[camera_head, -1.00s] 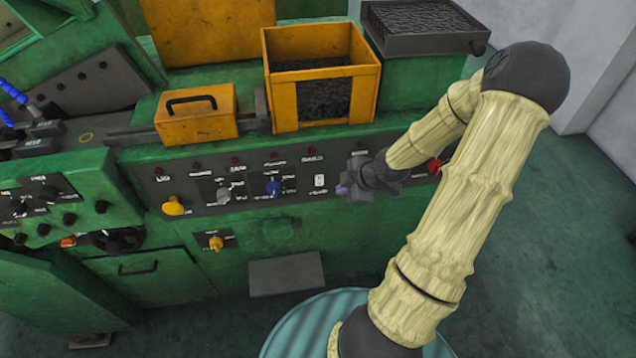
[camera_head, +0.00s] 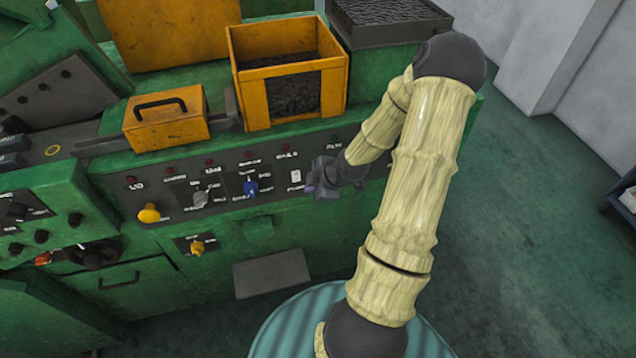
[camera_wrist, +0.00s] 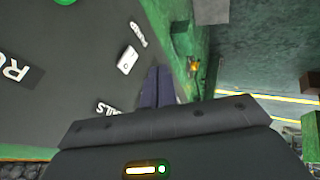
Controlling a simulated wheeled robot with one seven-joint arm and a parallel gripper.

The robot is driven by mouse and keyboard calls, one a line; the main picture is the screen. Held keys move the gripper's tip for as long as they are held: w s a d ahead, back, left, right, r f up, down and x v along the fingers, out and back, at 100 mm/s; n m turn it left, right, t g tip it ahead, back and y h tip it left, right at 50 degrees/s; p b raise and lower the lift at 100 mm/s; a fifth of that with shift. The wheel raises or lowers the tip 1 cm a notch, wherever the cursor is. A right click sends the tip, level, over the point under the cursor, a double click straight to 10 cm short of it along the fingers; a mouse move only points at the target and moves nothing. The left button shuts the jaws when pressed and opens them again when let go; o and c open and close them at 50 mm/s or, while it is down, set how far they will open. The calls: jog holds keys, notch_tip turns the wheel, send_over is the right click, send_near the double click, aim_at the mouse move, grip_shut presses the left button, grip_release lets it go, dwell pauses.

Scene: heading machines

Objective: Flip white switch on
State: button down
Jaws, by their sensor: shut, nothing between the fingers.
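The white switch (camera_head: 296,176) is a small white rocker on the dark panel strip of the green machine, just left of my gripper in the head view. In the wrist view the white switch (camera_wrist: 127,60) sits on the dark panel, up and left of the fingers. My gripper (camera_head: 312,188) is at the panel, to the right of the switch, with a small gap between them. In the wrist view its fingers (camera_wrist: 158,84) are together with nothing between them. Whether the fingertips touch the panel I cannot tell.
Left of the switch on the panel (camera_head: 225,192) are a blue switch (camera_head: 250,187), a grey switch (camera_head: 201,198) and a yellow knob (camera_head: 149,213). An orange bin (camera_head: 247,100) and an orange box with a handle (camera_head: 150,135) stand above. Open floor (camera_head: 540,200) lies to the right.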

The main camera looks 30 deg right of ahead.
aim_at(301, 182)
jog(key=shift+w+d+f+p, duration=0.1)
jog(key=shift+w+f+p, duration=0.4)
jog(key=shift+w+f, duration=0.45)
jog(key=shift+w+f+p, duration=0.5)
jog(key=shift+w+f, duration=0.05)
jog(key=shift+w, duration=0.65)
jog(key=shift+w+d+f+p, duration=0.1)
jog(key=shift+w+f+p, duration=0.4)
jog(key=shift+w+f, duration=0.45)
jog(key=shift+w+r, duration=0.15)
jog(key=shift+r, duration=0.05)
